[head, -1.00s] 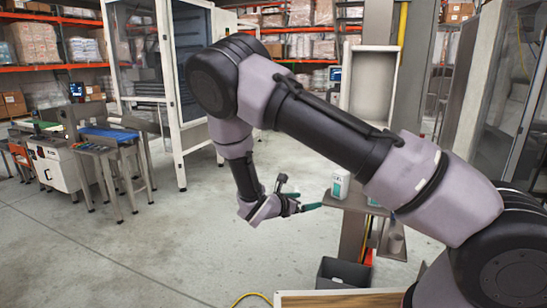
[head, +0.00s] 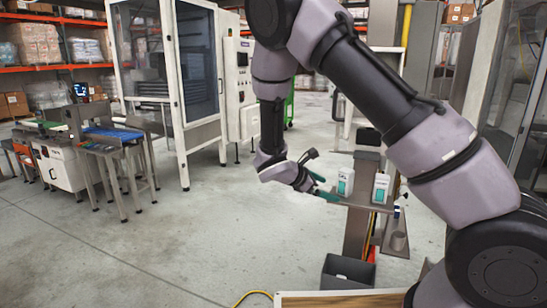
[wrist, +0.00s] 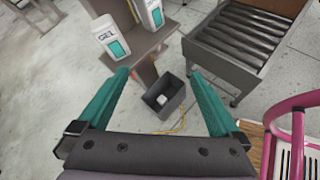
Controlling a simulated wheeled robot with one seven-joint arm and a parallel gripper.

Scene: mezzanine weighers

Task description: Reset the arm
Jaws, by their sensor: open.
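My gripper (head: 322,187) hangs in mid-air at the end of my bent arm, left of a small grey stand (head: 362,201). In the wrist view my gripper (wrist: 160,85) has its two green fingers spread wide with nothing between them. Two white bottles with teal labels stand on the stand's shelf: one bottle (head: 345,181) close to the fingertips in the head view and another bottle (head: 381,187) to its right. The wrist view shows a bottle marked GEL (wrist: 111,40) and the other bottle (wrist: 152,14) beyond the left finger. I cannot tell any contact with them.
A dark open bin (head: 347,272) stands on the floor below the stand; a small light item lies in it. A roller conveyor (wrist: 240,36) is at the upper right of the wrist view. A glass-doored cabinet (head: 199,66) and a weighing machine (head: 60,165) stand left. Floor between is clear.

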